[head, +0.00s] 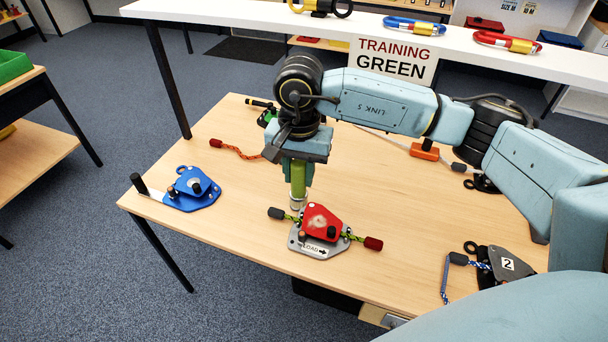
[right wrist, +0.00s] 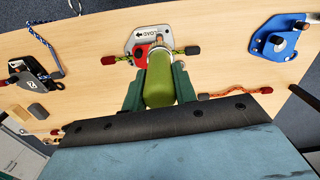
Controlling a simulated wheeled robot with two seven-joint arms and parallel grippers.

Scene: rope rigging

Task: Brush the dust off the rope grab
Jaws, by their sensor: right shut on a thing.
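The rope grab (head: 322,222) has a red cover with a pale dusty patch, on a grey plate marked LOAD. A green and black rope runs through it, with a dark end at left and a red end at right. My right gripper (head: 298,172) is shut on the green handle of a brush (head: 298,184), which points down. The brush tip is at the grab's upper left edge; I cannot tell if it touches. In the right wrist view the brush (right wrist: 160,82) hides part of the rope grab (right wrist: 139,54). My left gripper is not in view.
A blue device (head: 192,188) stands at the table's left, and a dark device marked 2 (head: 500,266) at the right. An orange cord (head: 236,150) and an orange block (head: 424,152) lie farther back. A white shelf (head: 450,42) crosses behind.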

